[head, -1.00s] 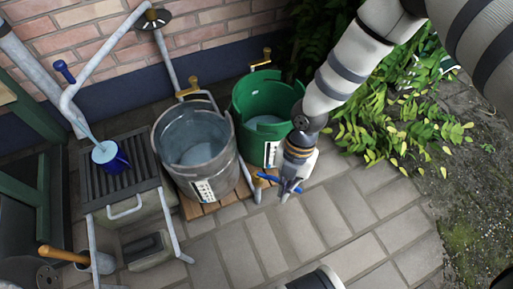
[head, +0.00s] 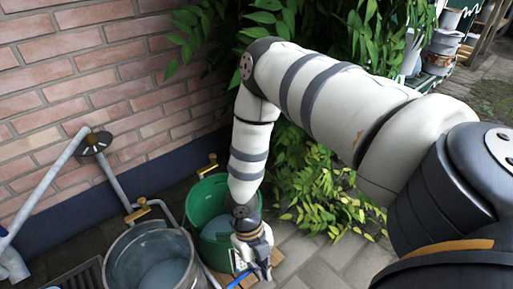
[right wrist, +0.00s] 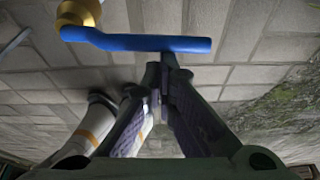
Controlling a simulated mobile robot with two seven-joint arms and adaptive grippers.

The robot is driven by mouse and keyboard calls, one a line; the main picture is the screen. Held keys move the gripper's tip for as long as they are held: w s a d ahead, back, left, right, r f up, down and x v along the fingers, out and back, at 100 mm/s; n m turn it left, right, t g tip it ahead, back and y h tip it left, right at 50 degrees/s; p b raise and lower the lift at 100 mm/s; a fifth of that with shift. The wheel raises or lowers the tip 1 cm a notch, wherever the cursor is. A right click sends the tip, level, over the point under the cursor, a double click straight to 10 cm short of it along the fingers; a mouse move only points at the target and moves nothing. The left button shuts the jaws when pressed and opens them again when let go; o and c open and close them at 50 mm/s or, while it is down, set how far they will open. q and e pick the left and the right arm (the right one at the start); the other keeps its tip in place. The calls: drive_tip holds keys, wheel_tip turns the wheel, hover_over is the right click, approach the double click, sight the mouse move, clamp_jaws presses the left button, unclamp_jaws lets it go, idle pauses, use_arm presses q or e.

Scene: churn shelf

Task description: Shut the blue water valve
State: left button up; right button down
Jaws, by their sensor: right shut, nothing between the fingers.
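The blue valve lever (right wrist: 140,42) lies crosswise near the top of the right wrist view, with its brass body (right wrist: 78,12) at its left end. In the head view a short piece of the blue lever (head: 238,281) shows at the bottom edge, partly hidden by my gripper. My right gripper (head: 264,277) points down beside it, in front of the green tub. In the right wrist view its fingers (right wrist: 165,62) are together and empty, with the tips just below the lever's right part. I cannot tell whether they touch it. My left gripper is not in view.
A green tub (head: 212,188) and a grey metal tub (head: 113,245), both with water, stand by the brick wall (head: 70,60). Brass taps (head: 141,209) sit behind them. Leafy plants (head: 325,190) grow to the right. Paving (head: 310,262) is clear in front.

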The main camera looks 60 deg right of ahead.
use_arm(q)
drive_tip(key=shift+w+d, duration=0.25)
use_arm(e)
drive_tip(key=shift+w+d+n, duration=0.25)
drive_tip(key=shift+w+n, duration=0.05)
drive_tip(key=shift+n, duration=0.2)
drive_tip(key=shift+w, duration=0.1)
